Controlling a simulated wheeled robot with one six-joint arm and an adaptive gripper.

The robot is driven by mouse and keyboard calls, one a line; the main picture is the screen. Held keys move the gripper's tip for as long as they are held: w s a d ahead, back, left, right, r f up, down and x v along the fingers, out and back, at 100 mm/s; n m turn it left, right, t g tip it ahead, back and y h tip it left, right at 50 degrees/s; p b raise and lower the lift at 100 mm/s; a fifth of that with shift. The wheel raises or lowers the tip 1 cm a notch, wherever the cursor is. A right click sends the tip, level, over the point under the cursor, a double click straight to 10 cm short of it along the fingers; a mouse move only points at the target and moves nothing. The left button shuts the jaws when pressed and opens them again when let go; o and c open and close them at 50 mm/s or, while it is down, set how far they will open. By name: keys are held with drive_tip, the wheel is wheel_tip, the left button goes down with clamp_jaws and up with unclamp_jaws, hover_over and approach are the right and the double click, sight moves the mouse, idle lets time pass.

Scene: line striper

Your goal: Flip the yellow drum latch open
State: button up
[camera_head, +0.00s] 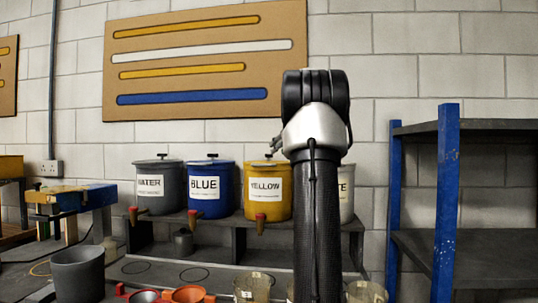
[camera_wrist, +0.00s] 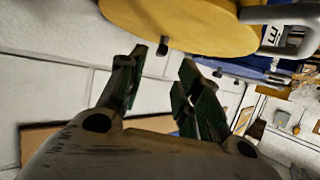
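The yellow drum (camera_head: 264,192), labelled YELLOW, stands on a dark shelf just left of my raised arm. In the wrist view a large yellow disc (camera_wrist: 185,22), apparently the drum's lid, fills the top. Contact cannot be told. In the head view my arm mostly hides the gripper.
The blue drum (camera_head: 210,195) and grey water drum (camera_head: 158,192) stand left; a white drum (camera_head: 347,195) is partly hidden right of my arm. Tapered spouts hang in front. Cups and a grey bucket (camera_head: 78,273) stand below. A blue-post rack (camera_head: 446,200) is at right.

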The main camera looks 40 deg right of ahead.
sight(269, 157)
drive_tip(key=x, duration=0.7)
drive_tip(key=shift+f, duration=0.1)
clamp_jaws()
